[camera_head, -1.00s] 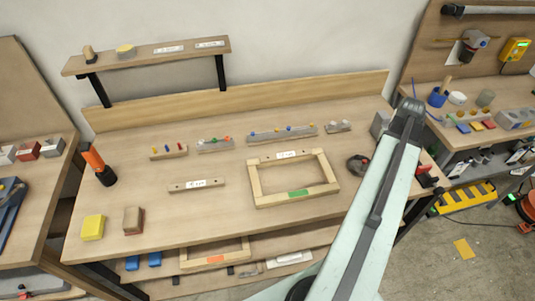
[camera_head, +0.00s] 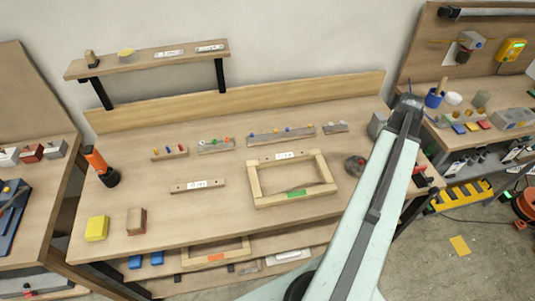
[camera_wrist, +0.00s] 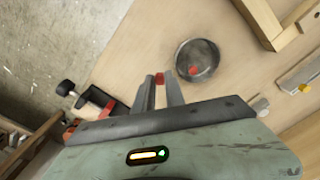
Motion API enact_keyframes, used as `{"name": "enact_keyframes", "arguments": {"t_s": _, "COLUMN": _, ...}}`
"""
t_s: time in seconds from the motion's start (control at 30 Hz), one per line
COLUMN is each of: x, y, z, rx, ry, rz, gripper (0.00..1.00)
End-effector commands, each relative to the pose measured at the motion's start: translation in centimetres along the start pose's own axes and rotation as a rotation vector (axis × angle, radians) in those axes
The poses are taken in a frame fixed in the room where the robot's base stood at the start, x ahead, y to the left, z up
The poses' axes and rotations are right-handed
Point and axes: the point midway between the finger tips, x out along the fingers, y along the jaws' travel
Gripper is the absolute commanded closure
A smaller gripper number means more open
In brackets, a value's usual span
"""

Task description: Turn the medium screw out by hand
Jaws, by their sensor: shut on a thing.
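In the wrist view my gripper (camera_wrist: 160,82) is shut on a small red-headed piece (camera_wrist: 160,78), held between its fingertips; whether it is the medium screw I cannot tell. Beside it on the bench is a round dark dish (camera_wrist: 184,48) with another red piece (camera_wrist: 194,71) inside. The dish also shows in the head view (camera_head: 355,165), left of my arm. My gripper is hidden behind my arm there. Small coloured screws or pegs stand in a wooden block (camera_head: 160,156) and in grey strips (camera_head: 212,149) (camera_head: 265,139) along the back of the bench.
A wooden frame (camera_head: 256,182) with a green mark lies left of the dish. A red and black clamp (camera_wrist: 97,101) is at the bench edge. A labelled bar (camera_head: 180,188), orange-black flashlight (camera_head: 98,160) and yellow block (camera_head: 96,228) are further left. The front middle is clear.

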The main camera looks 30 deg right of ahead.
Motion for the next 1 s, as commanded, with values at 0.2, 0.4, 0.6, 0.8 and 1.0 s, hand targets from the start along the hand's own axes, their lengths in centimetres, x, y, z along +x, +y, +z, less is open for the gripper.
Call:
{"name": "enact_keyframes", "arguments": {"t_s": 0.2, "x": -0.9, "y": 0.0, "z": 0.0, "rx": -0.001, "ry": 0.000, "rz": 0.000, "gripper": 1.00}}
{"name": "enact_keyframes", "arguments": {"t_s": 0.4, "x": -0.9, "y": -0.1, "z": 0.0, "rx": -0.001, "ry": 0.000, "rz": 0.000, "gripper": 1.00}}
{"name": "enact_keyframes", "arguments": {"t_s": 0.6, "x": -1.1, "y": -0.1, "z": 0.0, "rx": -0.001, "ry": 0.000, "rz": 0.000, "gripper": 1.00}}
{"name": "enact_keyframes", "arguments": {"t_s": 0.8, "x": -2.6, "y": -0.1, "z": 0.0, "rx": -0.001, "ry": 0.000, "rz": 0.000, "gripper": 1.00}}
{"name": "enact_keyframes", "arguments": {"t_s": 1.0, "x": -2.9, "y": -0.1, "z": 0.0, "rx": -0.001, "ry": 0.000, "rz": 0.000, "gripper": 1.00}}
